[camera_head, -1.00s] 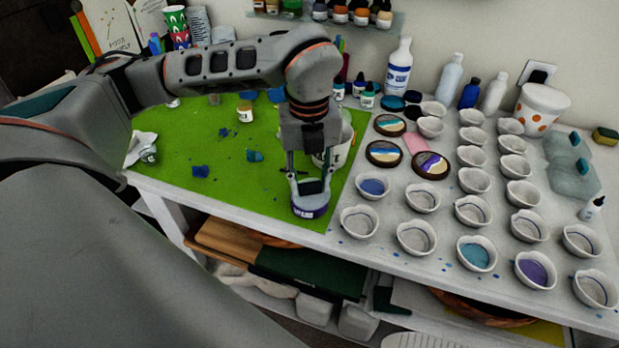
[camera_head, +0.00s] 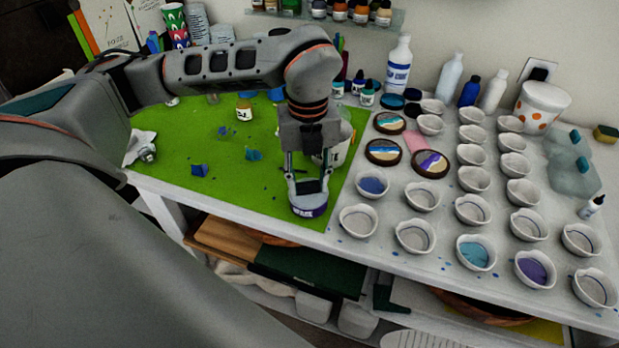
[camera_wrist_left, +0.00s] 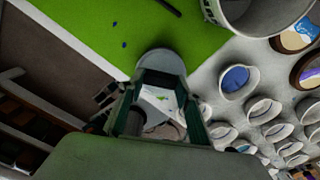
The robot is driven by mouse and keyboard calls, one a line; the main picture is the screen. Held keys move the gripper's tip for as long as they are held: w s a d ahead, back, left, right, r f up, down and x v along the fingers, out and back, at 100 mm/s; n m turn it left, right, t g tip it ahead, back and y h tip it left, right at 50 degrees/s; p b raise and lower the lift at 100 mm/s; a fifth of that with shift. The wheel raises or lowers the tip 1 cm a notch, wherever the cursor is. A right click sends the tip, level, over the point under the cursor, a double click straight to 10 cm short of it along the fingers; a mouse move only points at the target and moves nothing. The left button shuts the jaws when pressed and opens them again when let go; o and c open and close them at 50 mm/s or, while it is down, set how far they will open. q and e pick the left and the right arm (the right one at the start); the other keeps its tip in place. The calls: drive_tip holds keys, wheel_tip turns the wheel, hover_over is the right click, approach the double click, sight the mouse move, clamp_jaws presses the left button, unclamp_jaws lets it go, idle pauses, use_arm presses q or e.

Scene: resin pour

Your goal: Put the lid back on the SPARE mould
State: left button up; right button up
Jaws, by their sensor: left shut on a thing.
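A low round container with a purple band and a white label that seems to read SPARE (camera_head: 307,211) stands at the front right edge of the green mat. My left gripper (camera_head: 309,190) points down right over it, its two fingers reaching to its top. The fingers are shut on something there. I take it for the lid, but the fingers hide it and I cannot tell lid from mould. In the left wrist view, a round grey top (camera_wrist_left: 162,61) shows just beyond the fingers of my left gripper (camera_wrist_left: 160,100). My right gripper is not in view.
The green mat (camera_head: 225,195) has blue scraps and a small jar (camera_head: 243,110). A white cup (camera_head: 335,145) stands close behind my left gripper. Several white bowls fill the table to the right, the nearest being an empty one (camera_head: 358,220). The table's front edge is close.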

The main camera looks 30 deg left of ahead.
use_arm(q)
drive_tip(key=shift+s+a+r, duration=0.1)
drive_tip(key=shift+r, duration=0.15)
idle(0.3)
drive_tip(key=shift+w+d+r, duration=0.2)
drive_tip(key=shift+w, duration=0.05)
idle(0.6)
drive_tip(key=shift+s+f, duration=0.1)
drive_tip(key=shift+f, duration=0.1)
idle(0.9)
drive_tip(key=o, duration=1.8)
